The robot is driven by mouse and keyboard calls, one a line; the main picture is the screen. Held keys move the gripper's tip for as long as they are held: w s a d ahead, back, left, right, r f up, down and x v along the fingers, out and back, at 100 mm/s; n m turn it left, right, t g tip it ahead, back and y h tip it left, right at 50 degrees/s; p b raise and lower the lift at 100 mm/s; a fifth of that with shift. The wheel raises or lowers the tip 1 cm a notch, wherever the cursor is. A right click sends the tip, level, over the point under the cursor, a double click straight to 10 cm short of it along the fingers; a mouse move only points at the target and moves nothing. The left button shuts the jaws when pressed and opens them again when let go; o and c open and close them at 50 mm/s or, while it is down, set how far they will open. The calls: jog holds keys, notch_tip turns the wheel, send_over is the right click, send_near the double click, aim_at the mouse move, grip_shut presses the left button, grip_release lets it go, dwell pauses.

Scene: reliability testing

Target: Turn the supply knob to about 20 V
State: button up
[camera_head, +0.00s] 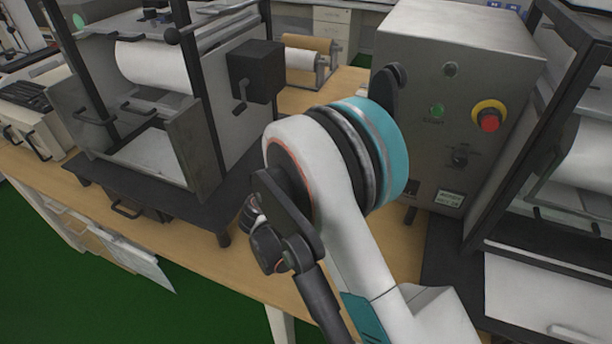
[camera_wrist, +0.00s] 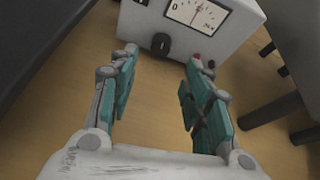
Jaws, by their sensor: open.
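The power supply (camera_wrist: 225,42) is a pale box at the top of the wrist view. Its front carries a dark supply knob (camera_wrist: 160,44) and a white analog meter (camera_wrist: 197,12) with a thin needle near mid-scale; the exact reading is too small to tell. A red part (camera_wrist: 197,57) sits at the front's lower right. My gripper (camera_wrist: 162,60) is open and empty, its teal-padded fingers apart and pointing toward the supply. The knob lies ahead between the fingertips, apparently not touched. In the head view my arm covers the gripper, and I cannot make out the supply.
A grey cabinet (camera_head: 440,60) with a red stop button (camera_head: 489,121) and green button (camera_head: 437,110) stands right of my arm. A roll machine (camera_head: 180,140) stands left. Dark legs (camera_wrist: 275,110) stand right in the wrist view. Bare wooden table (camera_wrist: 160,110) lies under the gripper.

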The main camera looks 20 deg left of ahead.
jog(key=b+x, duration=0.2)
jog(key=x, duration=0.5)
jog(key=shift+w+f, duration=0.15)
jog(key=shift+w, duration=0.15)
jog(key=c, duration=1.1)
